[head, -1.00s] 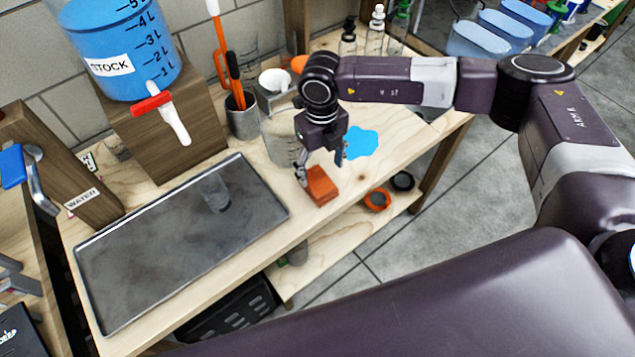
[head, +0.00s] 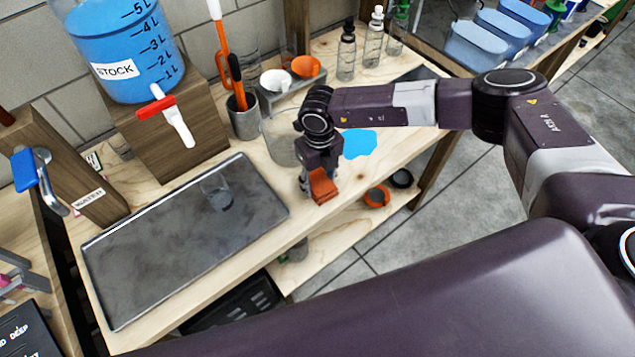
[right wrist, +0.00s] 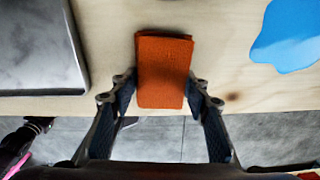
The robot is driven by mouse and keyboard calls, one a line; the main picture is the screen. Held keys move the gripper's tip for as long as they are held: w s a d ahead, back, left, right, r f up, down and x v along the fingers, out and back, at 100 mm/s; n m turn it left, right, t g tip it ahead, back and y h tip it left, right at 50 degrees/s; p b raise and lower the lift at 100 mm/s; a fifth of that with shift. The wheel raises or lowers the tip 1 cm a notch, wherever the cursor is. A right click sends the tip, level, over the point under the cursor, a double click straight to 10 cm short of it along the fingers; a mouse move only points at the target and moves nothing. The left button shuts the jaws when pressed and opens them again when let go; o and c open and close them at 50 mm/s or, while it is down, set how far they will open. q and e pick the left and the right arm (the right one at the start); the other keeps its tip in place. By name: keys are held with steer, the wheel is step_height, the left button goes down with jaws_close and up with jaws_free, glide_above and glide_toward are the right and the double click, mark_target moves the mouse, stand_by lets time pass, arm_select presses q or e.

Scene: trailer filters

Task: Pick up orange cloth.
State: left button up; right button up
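The orange cloth (head: 324,187) is a folded block near the front edge of the wooden table, right of the dark tray. My right gripper (head: 318,188) has come down over it and partly hides it in the head view. In the right wrist view the cloth (right wrist: 163,70) lies between the two fingers of my right gripper (right wrist: 163,82). The fingers are spread, one on each side, with their tips very close to the cloth's edges. I cannot tell whether they touch it.
A flat blue patch (head: 360,143) lies right of the gripper. A clear beaker (head: 280,140) stands close behind the gripper. Orange and black rings (head: 377,197) lie on the lower shelf.

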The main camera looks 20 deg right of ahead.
mark_target(319, 183)
steer(key=c, duration=0.3)
steer(key=shift+r, duration=0.15)
steer(key=shift+c, duration=0.2)
step_height(319, 183, up, 20)
steer(key=b, duration=0.4)
steer(key=shift+b, duration=0.4)
steer(key=o, duration=0.5)
steer(key=c, duration=0.4)
